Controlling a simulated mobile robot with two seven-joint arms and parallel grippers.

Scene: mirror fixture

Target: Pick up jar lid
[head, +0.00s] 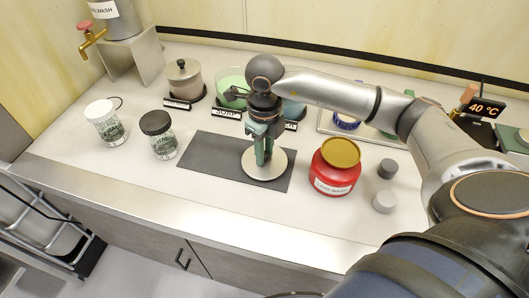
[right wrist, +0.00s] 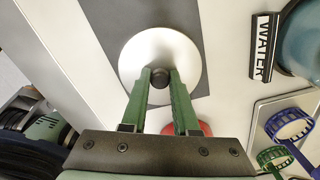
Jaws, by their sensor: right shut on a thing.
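A pale round lid (head: 268,174) with a dark knob lies flat at the dark grey mat (head: 212,150). Whether it touches the mat or is just above it, I cannot tell. My right gripper (head: 263,157) comes down over it from above. In the right wrist view, the green fingers of the right gripper (right wrist: 160,79) are closed on both sides of the knob of the lid (right wrist: 160,45). The knob is partly hidden by the fingers. My left gripper is not in view.
A red jar with a gold lid (head: 336,168) stands right of the mat, with two small grey cylinders (head: 386,185) beyond. A black-lidded jar (head: 159,135) and a white-lidded jar (head: 106,122) stand left. Labelled containers, including a green-filled one (head: 231,86), are behind.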

